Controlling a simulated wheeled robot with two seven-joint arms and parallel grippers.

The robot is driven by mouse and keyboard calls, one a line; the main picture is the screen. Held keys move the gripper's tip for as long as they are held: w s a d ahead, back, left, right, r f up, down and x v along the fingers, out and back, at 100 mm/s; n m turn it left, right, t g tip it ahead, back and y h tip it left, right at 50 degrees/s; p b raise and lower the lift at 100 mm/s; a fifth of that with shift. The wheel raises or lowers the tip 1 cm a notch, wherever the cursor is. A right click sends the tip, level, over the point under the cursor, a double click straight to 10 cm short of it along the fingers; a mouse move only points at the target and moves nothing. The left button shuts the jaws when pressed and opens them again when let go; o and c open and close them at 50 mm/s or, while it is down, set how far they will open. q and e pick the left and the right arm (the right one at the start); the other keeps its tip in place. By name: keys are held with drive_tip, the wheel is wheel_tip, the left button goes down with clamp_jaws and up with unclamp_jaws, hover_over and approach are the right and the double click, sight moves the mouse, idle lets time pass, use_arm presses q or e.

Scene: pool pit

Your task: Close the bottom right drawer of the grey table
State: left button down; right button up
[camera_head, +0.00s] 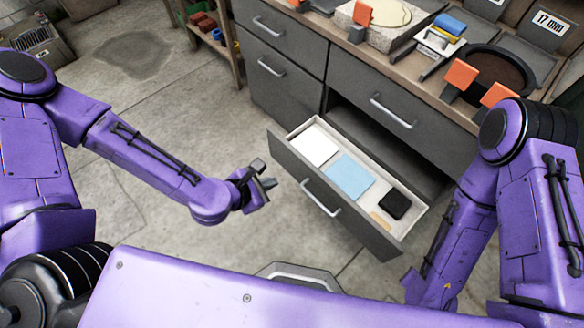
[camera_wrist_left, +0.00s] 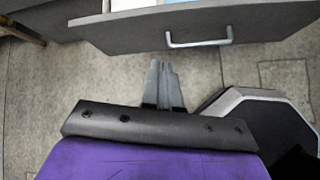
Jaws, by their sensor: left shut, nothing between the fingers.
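The grey table (camera_head: 285,45) has several dark grey drawers with metal handles. Its bottom right drawer (camera_head: 330,207) is pulled well out towards me. The drawer holds a white item (camera_head: 314,146), a light blue item (camera_head: 350,177) and a black item (camera_head: 395,204). My left gripper (camera_head: 268,186) is shut and empty, just left of the drawer front and apart from it. In the left wrist view its fingers (camera_wrist_left: 162,80) point towards the drawer front (camera_wrist_left: 200,30), whose handle (camera_wrist_left: 199,40) is to their right. My right gripper is not visible; its arm hangs right of the drawer.
The tabletop (camera_head: 430,80) carries blocks, orange clips and a round dark pan (camera_head: 500,75). A wooden shelf (camera_head: 215,45) with coloured items stands left of the table. The concrete floor (camera_head: 190,120) left of the drawer is clear.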

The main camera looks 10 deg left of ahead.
use_arm(q)
drive_tip(key=n, duration=0.2)
drive_tip(key=n+b, duration=0.1)
approach(309, 170)
drive_tip(key=shift+x, duration=3)
drive_tip(key=shift+r, duration=0.1)
